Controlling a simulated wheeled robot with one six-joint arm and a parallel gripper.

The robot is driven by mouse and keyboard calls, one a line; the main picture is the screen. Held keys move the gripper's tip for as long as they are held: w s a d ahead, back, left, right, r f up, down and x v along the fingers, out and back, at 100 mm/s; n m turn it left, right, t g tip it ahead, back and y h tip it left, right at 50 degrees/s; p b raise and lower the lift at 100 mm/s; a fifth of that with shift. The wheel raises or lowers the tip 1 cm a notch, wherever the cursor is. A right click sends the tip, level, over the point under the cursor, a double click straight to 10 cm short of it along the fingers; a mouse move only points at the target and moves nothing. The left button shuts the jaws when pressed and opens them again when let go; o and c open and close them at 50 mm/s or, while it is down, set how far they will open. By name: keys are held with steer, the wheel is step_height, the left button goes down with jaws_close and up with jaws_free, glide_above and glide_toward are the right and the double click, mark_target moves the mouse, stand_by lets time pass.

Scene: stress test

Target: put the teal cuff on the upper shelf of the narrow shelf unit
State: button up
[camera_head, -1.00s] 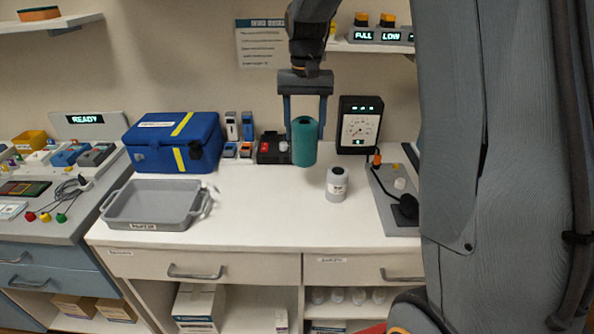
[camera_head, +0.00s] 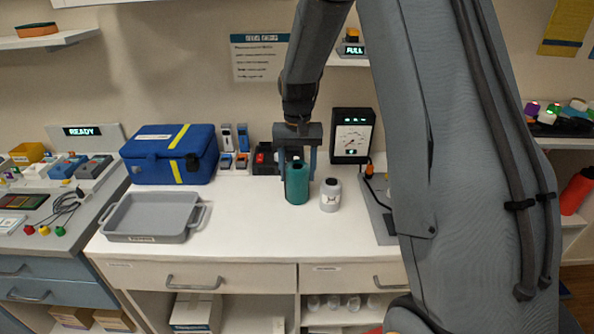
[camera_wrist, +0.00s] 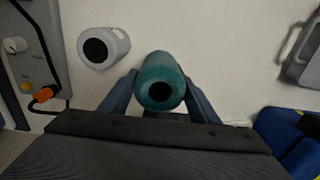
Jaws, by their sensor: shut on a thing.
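The teal cuff (camera_head: 297,189) is a short upright cylinder with a dark hole in its top, over the white counter beside a white bottle. My gripper (camera_head: 297,172) comes down from above and is shut on it. In the wrist view the cuff (camera_wrist: 160,80) sits between the two blue fingers of my gripper (camera_wrist: 160,98). I cannot tell whether its base touches the counter. I cannot make out which shelving is the narrow shelf unit.
The white bottle (camera_head: 331,196) stands just right of the cuff. A gauge box (camera_head: 352,136) and a blue case (camera_head: 170,154) stand behind. A grey tray (camera_head: 118,225) lies left. Shelving with small items (camera_head: 566,121) shows at far right. The front middle counter is clear.

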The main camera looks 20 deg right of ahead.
steer(key=shift+f, duration=0.15)
steer(key=o, duration=1.2)
steer(key=shift+c, duration=0.2)
